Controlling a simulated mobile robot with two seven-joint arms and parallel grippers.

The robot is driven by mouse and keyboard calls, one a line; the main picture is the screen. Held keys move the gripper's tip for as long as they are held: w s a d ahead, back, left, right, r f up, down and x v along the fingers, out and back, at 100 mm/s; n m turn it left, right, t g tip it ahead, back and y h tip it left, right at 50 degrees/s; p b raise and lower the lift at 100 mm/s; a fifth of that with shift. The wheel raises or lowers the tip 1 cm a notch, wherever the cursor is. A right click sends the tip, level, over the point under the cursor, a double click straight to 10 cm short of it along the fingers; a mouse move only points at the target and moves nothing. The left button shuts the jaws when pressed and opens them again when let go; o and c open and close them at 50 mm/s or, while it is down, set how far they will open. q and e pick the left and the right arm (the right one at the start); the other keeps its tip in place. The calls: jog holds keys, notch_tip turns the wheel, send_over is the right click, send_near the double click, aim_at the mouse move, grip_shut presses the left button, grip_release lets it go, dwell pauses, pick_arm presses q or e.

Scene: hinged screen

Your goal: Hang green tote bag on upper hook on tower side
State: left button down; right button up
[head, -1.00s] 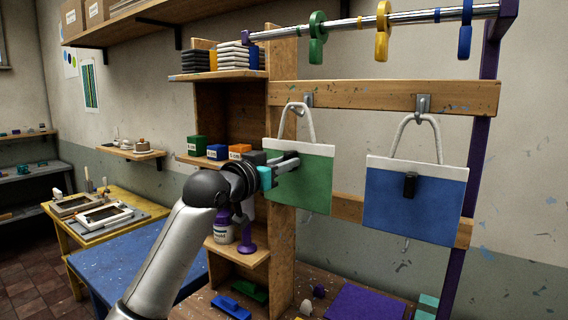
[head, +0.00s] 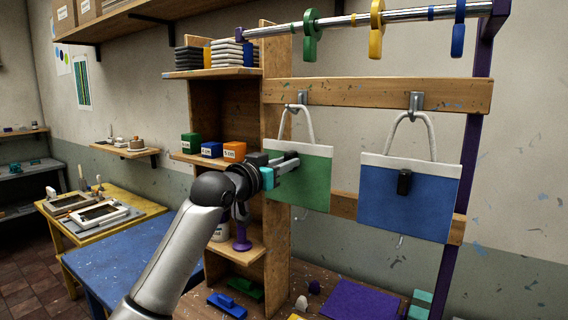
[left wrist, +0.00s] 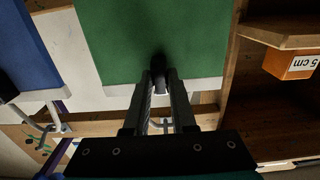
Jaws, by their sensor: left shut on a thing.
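The green tote bag (head: 308,185) has a white top band and a pale looped handle. It hangs upright in front of the wooden rails. My left gripper (head: 292,162) is shut on the dark grip on the bag's front; the left wrist view shows the fingers (left wrist: 159,78) meeting it against the green cloth (left wrist: 120,35). The handle's top overlaps the upper hook on the tower side (head: 303,98); I cannot tell whether it is over the hook or in front of it. My right gripper is out of view.
A blue tote bag (head: 408,200) hangs from the right upper hook (head: 416,102). The wooden shelf tower (head: 276,240) stands just left of the green bag, with small boxes (head: 234,150) on its shelf. A metal bar with coloured hangers (head: 340,22) runs above.

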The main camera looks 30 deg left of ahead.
pick_arm(q)
jog(key=shift+f, duration=0.35)
dwell(0.5)
jog(key=c, duration=0.7)
grip_release()
jog(key=shift+o, duration=0.2)
jog(key=s, duration=0.8)
jog(key=shift+a+b, duration=0.3)
jog(key=shift+b, duration=0.05)
dwell(0.5)
